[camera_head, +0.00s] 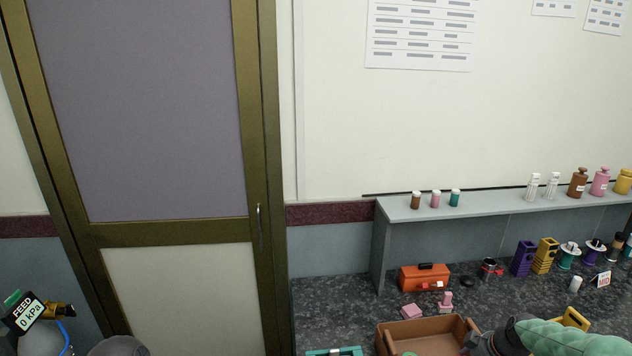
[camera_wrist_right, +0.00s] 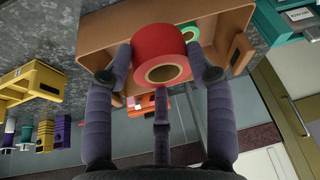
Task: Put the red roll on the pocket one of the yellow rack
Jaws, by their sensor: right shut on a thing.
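The red roll (camera_wrist_right: 150,42) is between the fingers of my right gripper (camera_wrist_right: 162,62) in the right wrist view, its hollow core facing the camera. My right gripper is shut on it, at the brown bin (camera_wrist_right: 98,47). In the head view my right gripper (camera_head: 484,345) is at the bottom edge, beside the brown bin (camera_head: 440,327), and the roll is not visible. The yellow rack (camera_head: 574,317) stands behind my right arm, mostly hidden. It also shows at the left of the right wrist view (camera_wrist_right: 32,84); its pockets are not clear. My left gripper is not in view.
A green roll (camera_wrist_right: 189,33) is in the brown bin. An orange toolbox (camera_head: 420,279), pink blocks (camera_head: 411,312) and a teal box (camera_head: 335,351) are nearby. Purple (camera_head: 523,258) and yellow (camera_head: 545,255) holders and several spools stand at the back right.

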